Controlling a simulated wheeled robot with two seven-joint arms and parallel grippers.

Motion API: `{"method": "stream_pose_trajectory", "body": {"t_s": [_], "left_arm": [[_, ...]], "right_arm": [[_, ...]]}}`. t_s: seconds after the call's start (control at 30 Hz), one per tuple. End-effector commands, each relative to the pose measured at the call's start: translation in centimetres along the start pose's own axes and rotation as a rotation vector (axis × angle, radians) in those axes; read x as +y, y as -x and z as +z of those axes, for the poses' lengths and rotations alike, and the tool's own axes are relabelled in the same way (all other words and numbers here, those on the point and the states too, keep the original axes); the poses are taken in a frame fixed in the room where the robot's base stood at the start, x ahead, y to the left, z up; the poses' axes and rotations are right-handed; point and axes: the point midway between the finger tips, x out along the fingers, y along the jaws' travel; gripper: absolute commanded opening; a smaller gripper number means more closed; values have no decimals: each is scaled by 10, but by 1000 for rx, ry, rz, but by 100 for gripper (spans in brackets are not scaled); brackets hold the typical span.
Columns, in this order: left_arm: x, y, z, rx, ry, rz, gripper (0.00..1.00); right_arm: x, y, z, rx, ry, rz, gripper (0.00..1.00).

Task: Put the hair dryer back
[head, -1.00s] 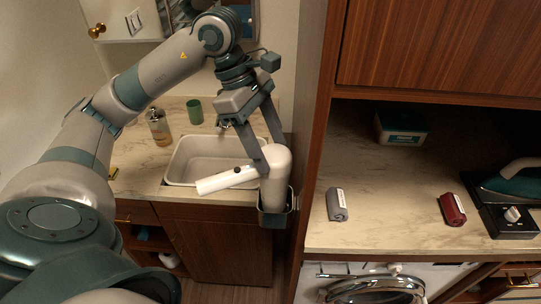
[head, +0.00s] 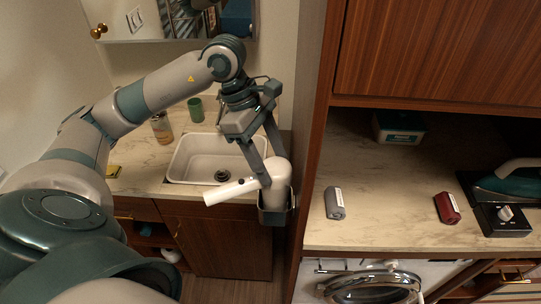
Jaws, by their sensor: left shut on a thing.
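The white hair dryer (head: 274,182) has its thick body upright, with its lower end inside the dark holder (head: 273,216) on the side of the wooden cabinet. Its handle (head: 231,192) points left, over the front edge of the sink counter. My left gripper (head: 272,175) reaches down from above and is shut on the hair dryer, with one finger on each side of its upper body. How deep the dryer sits in the holder is partly hidden by the holder's wall. My right gripper is not in view.
The sink (head: 205,158) lies behind the dryer. A green cup (head: 196,109) and a bottle (head: 162,128) stand behind and left of it. The tall wooden panel (head: 312,150) rises close on the right.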

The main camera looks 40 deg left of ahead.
Motion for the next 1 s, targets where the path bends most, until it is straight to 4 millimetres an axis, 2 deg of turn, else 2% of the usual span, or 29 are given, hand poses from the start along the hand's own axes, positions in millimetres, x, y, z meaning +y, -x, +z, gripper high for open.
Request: {"method": "stream_pose_trajectory", "body": {"t_s": [0.27, 0.3, 0.37, 0.83, 1.0], "left_arm": [[0, -2, -1, -1, 0, 2, 2], [0, -2, -1, 0, 0, 1, 62], [0, -2, -1, 0, 0, 1, 74], [0, 2, 0, 0, 0, 1, 74], [2, 15, -1, -1, 0, 6, 74]], "right_arm": [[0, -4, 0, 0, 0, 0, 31], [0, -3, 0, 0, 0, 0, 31], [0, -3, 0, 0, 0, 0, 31], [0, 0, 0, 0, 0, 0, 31], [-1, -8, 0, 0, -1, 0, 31]]}}
